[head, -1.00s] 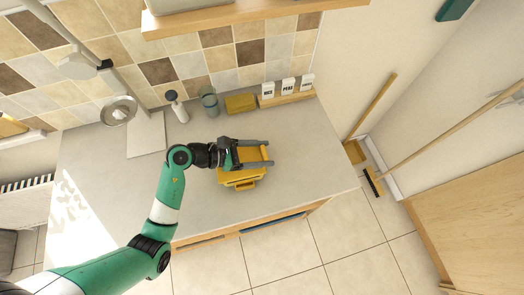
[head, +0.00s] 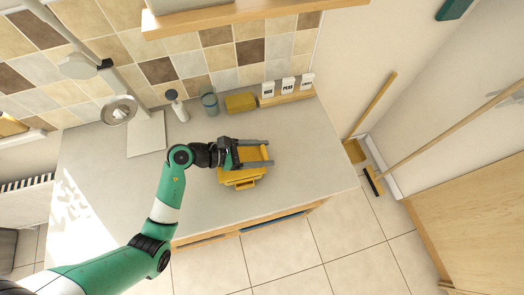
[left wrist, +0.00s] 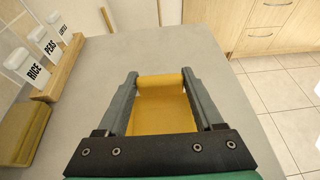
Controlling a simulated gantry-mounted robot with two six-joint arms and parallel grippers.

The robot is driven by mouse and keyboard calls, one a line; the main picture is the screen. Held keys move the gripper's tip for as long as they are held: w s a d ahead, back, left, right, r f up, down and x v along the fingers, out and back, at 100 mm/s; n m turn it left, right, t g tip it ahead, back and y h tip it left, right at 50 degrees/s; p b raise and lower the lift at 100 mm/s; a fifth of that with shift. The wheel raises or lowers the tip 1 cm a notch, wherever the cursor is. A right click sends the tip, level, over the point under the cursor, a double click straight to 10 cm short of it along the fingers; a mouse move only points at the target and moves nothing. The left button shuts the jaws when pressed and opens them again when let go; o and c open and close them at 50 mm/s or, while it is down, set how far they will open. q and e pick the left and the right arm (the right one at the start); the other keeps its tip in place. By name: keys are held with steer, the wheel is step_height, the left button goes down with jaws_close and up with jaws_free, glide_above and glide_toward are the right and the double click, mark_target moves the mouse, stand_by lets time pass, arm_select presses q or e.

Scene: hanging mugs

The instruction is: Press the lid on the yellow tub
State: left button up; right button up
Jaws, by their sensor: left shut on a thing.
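The yellow tub (head: 238,178) stands on the worktop near its front edge, partly hidden under my left gripper (head: 268,153). The gripper's two grey fingers lie on either side of a yellow piece that looks like the lid (head: 253,155), and are shut on it. In the left wrist view the lid (left wrist: 163,108) fills the space between the fingertips (left wrist: 160,76), with a raised far edge. I cannot tell whether the lid sits fully down on the tub. My right gripper is not in view.
Behind are a yellow block (head: 240,102), a grey-green cup (head: 209,101), a bottle (head: 178,107) and a wooden rack (head: 288,97) with white labelled canisters. A pale board (head: 146,134) lies to the left. The worktop (head: 310,150) is clear to the right.

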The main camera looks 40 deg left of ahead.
arm_select(q)
steer(key=shift+f, duration=0.15)
steer(key=o, duration=1.3)
steer(key=shift+o, duration=0.2)
steer(key=v, duration=1.1)
steer(key=shift+s+a+b, duration=0.25)
steer(key=shift+b, duration=0.15)
